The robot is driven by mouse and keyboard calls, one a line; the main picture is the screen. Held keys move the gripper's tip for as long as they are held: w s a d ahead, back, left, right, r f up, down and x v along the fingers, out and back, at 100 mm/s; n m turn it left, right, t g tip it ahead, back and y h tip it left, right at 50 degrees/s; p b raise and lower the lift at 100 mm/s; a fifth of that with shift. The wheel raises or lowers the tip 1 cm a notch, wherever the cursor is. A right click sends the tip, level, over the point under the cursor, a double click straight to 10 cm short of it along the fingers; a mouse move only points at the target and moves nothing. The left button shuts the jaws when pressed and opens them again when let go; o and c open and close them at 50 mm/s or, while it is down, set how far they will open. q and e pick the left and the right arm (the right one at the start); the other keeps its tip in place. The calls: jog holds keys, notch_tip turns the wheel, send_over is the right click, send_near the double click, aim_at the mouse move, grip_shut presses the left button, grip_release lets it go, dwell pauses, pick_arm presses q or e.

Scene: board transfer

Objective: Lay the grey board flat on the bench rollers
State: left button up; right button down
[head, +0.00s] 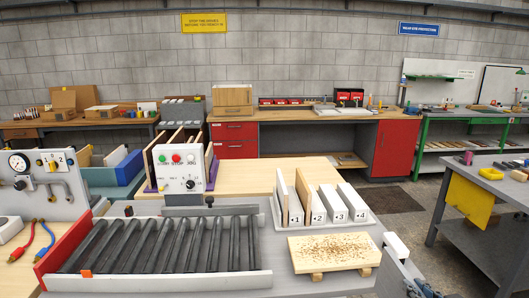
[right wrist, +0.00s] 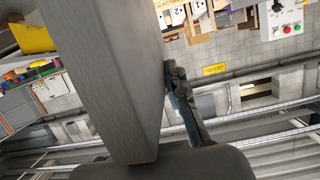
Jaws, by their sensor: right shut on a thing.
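The bench rollers (head: 165,245) are a row of dark bars in the head view, with a white front rail and a red left end. Nothing lies on them. The grey board (right wrist: 105,70) fills much of the right wrist view, long and thick, held in my right gripper (right wrist: 180,105). One dark finger shows along its right side; the other is hidden. In the head view my right gripper (head: 418,287) is at the bottom edge, right of the rollers, with the pale end of the board (head: 397,246) standing up beside it. My left gripper is not in view.
A tray (head: 370,222) with upright white and wooden pieces stands behind a speckled board (head: 335,250) on two supports. A control box (head: 180,170) with buttons rises behind the rollers. A gauge panel (head: 40,185) is at left. A grey table (head: 470,225) stands at right.

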jog(key=s+a, duration=0.3)
jog(key=a, duration=0.4)
jog(key=s+a+f+m+h, duration=0.1)
jog(key=s+a, duration=0.2)
jog(key=a, duration=0.3)
jog(key=shift+a+f, duration=0.25)
jog(key=shift+a, duration=0.15)
